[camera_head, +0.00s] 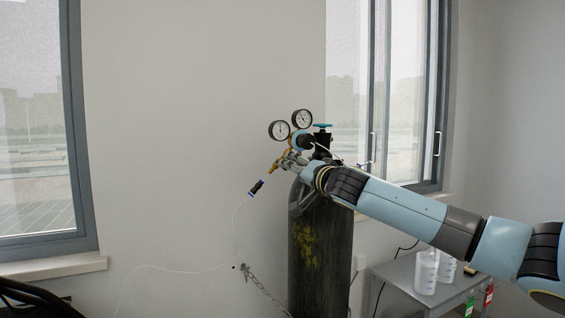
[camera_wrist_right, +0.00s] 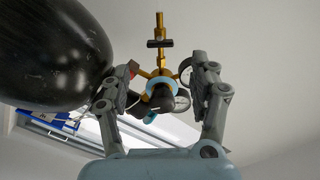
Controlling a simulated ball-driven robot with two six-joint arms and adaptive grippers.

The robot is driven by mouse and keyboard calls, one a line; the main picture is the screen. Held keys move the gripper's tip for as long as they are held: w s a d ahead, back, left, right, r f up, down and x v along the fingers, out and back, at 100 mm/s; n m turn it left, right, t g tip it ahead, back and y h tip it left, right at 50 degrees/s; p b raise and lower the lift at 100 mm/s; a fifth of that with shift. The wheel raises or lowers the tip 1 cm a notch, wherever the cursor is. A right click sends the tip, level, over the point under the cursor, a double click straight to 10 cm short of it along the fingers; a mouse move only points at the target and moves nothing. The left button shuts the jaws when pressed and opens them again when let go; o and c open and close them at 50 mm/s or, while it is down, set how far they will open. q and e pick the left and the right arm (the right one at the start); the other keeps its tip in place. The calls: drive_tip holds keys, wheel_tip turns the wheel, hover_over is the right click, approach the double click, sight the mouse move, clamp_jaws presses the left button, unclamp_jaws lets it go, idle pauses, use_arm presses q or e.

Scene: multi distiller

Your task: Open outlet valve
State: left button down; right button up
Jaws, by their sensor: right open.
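A dark gas cylinder (camera_head: 318,245) stands against the wall, with a blue handwheel (camera_head: 323,126) on top. Its brass regulator has two round gauges, a left gauge (camera_head: 279,130) and a right gauge (camera_head: 302,118). A brass outlet (camera_head: 275,166) points down left to a black fitting (camera_head: 257,187). My right gripper (camera_head: 289,158) is at the regulator, partly covering it. In the right wrist view my right gripper (camera_wrist_right: 163,68) is open, its fingers on either side of the brass body with a blue ring (camera_wrist_right: 161,86). A black crossbar (camera_wrist_right: 160,43) sits on the brass stem beyond. Contact cannot be told. My left gripper is out of view.
The cylinder (camera_wrist_right: 62,55) also fills the upper left of the right wrist view, close to one finger. A thin hose (camera_head: 237,215) and a chain (camera_head: 265,289) hang by the wall. A grey cart (camera_head: 400,278) with white containers stands right.

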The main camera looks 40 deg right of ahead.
use_arm(q)
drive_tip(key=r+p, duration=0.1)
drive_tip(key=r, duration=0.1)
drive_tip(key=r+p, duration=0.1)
drive_tip(key=p, duration=0.1)
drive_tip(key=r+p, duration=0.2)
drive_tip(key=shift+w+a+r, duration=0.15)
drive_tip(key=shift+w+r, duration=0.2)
use_arm(e)
drive_tip(key=x, duration=0.8)
drive_tip(key=shift+w, duration=0.35)
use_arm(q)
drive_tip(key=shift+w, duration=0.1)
use_arm(e)
drive_tip(key=shift+c, duration=0.2)
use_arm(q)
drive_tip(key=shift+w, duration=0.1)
use_arm(e)
drive_tip(key=c, duration=1.1)
